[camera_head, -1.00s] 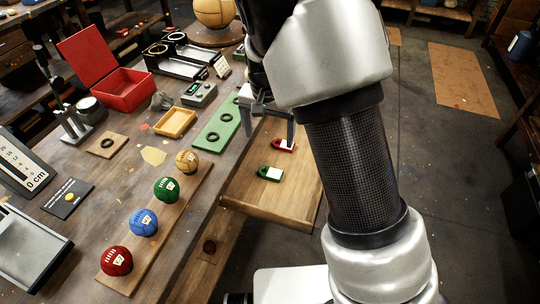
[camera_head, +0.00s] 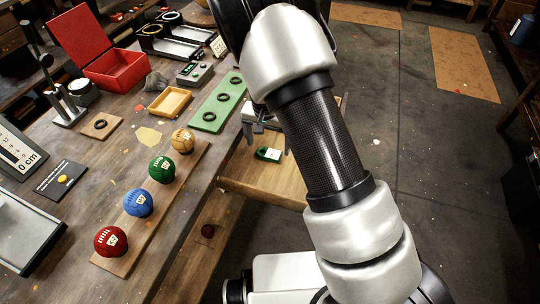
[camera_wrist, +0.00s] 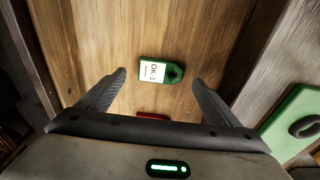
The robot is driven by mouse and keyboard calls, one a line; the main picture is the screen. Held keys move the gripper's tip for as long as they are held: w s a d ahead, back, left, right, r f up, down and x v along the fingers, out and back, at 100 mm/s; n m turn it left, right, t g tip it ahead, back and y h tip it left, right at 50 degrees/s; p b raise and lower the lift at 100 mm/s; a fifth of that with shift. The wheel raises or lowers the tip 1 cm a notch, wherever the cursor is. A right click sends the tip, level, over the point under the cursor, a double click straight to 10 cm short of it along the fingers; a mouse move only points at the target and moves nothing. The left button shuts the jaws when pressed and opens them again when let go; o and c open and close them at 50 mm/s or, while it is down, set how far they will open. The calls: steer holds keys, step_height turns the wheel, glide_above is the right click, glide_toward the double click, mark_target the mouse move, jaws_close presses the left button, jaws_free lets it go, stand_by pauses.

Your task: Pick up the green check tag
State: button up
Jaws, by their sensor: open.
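The green check tag (camera_head: 268,154) lies flat on the light wooden drawer or shelf surface (camera_head: 240,186) beside the workbench. In the wrist view the green tag (camera_wrist: 160,71) shows a white label reading "OK 1" and a dark hole at its right end. My gripper (camera_head: 268,140) is above this surface, partly hidden by my arm in the head view. In the wrist view my gripper (camera_wrist: 159,80) is open and empty, with the tag between and beyond its fingertips. A red tag (camera_wrist: 152,115) is mostly hidden behind the gripper body.
A green board (camera_head: 215,112) with black rings lies on the bench near the drawer; its corner shows in the wrist view (camera_wrist: 290,118). Wooden side walls flank the tag. A rack (camera_head: 150,215) with several leather balls stands on the bench.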

mark_target(269, 153)
steer(key=f, duration=0.3)
steer(key=shift+w+f+b, duration=0.2)
steer(key=shift+f+b, duration=0.05)
steer(key=shift+b, duration=0.05)
steer(key=c, duration=1.1)
